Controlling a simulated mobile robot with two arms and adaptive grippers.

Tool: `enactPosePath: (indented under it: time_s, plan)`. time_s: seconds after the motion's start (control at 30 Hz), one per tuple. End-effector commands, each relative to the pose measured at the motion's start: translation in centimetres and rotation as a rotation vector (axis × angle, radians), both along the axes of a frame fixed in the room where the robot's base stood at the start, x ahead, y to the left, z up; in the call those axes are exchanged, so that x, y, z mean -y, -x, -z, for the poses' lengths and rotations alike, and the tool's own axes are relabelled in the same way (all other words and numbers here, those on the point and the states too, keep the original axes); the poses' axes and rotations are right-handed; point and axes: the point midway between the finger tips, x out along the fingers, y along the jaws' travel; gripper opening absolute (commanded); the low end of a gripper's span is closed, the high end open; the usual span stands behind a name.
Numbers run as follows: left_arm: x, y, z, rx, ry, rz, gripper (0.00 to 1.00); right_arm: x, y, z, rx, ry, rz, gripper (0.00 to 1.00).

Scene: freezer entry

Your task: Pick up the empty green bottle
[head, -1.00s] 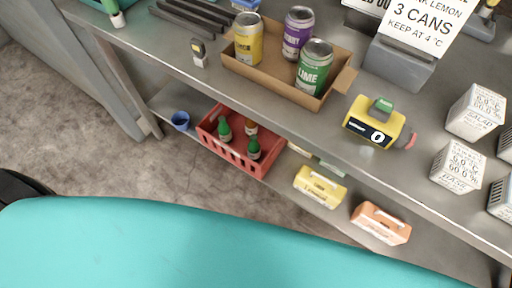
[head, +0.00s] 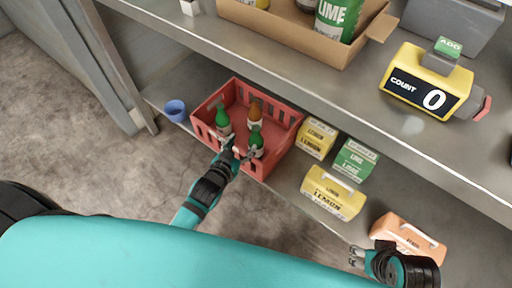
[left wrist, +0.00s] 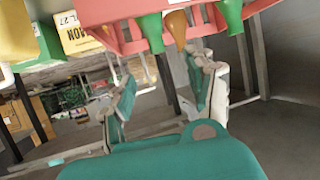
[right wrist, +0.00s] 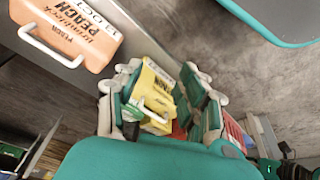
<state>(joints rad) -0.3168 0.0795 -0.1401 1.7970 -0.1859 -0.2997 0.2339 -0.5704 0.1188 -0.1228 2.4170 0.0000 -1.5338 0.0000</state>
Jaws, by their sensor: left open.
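A red crate (head: 196,128) on the lower shelf holds two green bottles, one at its left (head: 222,120) and one nearer the front right (head: 257,142), plus an orange-brown bottle (head: 255,112). I cannot tell which green bottle is empty. In the left wrist view, the green bottles (left wrist: 151,32) (left wrist: 232,14) and the orange-brown bottle (left wrist: 177,28) show beyond the fingers. My left gripper (head: 238,150) is open and empty at the crate's front edge, close to the front right bottle. My right gripper (head: 356,257) is open and empty, low near the orange carton; its fingers show apart (right wrist: 162,100).
A blue cup (head: 175,110) stands left of the crate. Yellow cartons (head: 318,137) (head: 333,192), a green carton (head: 355,160) and an orange carton (head: 408,236) stand to its right. The upper shelf, with a cardboard tray (head: 290,28) and yellow counter (head: 428,82), overhangs behind.

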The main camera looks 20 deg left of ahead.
Motion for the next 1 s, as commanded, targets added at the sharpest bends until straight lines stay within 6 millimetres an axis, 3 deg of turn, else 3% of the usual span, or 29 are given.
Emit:
enactPosePath:
  time_s: [0.1,0.23,0.53,0.73,1.0]
  plan:
    - [0.2,-2.7,1.4,0.001,-0.001,0.0,0.56,0.1,0.6,-1.1,0.01,0.0,0.001,0.4]
    - [0.4,-4.9,2.3,0.0,0.0,0.0,0.56,0.1,0.6,0.1,0.006,0.001,0.001,0.4]
    - [0.6,-6.8,3.1,-0.002,0.001,0.0,0.56,0.0,0.3,0.6,0.019,-0.002,0.0,0.4]
    - [0.9,-8.1,4.0,-0.001,0.0,0.001,0.56,-1.0,-3.1,0.1,0.175,-0.035,-0.013,0.4]
    - [1.3,-10.2,5.0,-0.001,0.0,0.001,0.56,-2.6,-8.1,-2.1,0.438,-0.09,-0.033,0.4]
